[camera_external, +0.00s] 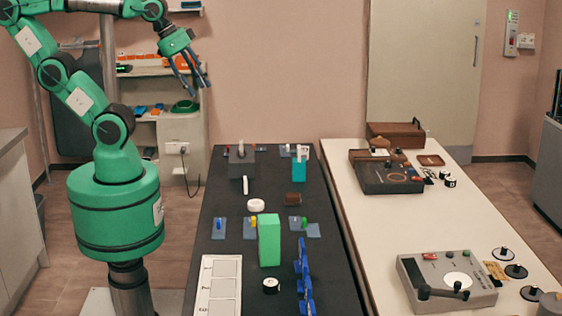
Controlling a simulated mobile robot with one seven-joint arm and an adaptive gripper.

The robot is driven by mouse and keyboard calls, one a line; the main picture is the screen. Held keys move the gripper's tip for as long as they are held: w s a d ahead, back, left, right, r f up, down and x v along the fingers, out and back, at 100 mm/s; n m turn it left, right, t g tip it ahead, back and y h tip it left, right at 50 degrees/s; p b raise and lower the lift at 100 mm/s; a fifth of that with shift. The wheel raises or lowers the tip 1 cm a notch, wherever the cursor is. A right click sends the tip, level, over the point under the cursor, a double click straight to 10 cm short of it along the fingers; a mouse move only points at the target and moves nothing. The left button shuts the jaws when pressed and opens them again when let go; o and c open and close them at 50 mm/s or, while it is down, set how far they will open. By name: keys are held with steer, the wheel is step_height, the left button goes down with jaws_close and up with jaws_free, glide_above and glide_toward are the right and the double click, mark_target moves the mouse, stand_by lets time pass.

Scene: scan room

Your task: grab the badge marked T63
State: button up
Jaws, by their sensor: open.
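Several small blue-grey cards lie on the dark table, and they may be badges. One at the left has a blue piece on it (219,229). One beside it has a yellow piece (250,228). No marking is readable, so I cannot tell which one is T63. My gripper (198,88) is open and empty, raised high beyond the far left end of the table, well away from the cards.
A tall green block (269,241) stands among the cards, with blue upright pieces (304,276) in front. A white numbered tray (218,285) lies at the near left. A teal holder (299,170) and dark box (242,168) stand farther back. A white table (385,217) adjoins at right.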

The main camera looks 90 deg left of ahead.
steer(key=w+a+r+g+p, duration=0.1)
steer(key=w+a+r, duration=0.1)
steer(key=w+a, duration=0.5)
steer(key=w+a+r+g+p, duration=0.1)
steer(key=w+a+r, duration=0.15)
steer(key=w, duration=0.85)
steer(key=w+a+f+g+y+p, duration=0.1)
steer(key=w+a+f, duration=0.2)
steer(key=w+a, duration=0.4)
steer(key=w+a+f+p, duration=0.1)
steer(key=w+a+f, duration=0.1)
steer(key=w+a, duration=0.55)
steer(key=w+a+f+g+p, duration=0.1)
steer(key=w+a+f, duration=0.3)
steer(key=a+f, duration=0.35)
steer(key=w+a+f+p, duration=0.1)
steer(key=w+a+f, duration=0.4)
steer(key=a, duration=0.4)
steer(key=s+a+f+g+h+p, duration=0.1)
steer(key=a+f, duration=1.6)
steer(key=f, duration=0.3)
steer(key=shift+s+f+m+g, duration=0.2)
steer(key=shift+s+m+g, duration=0.1)
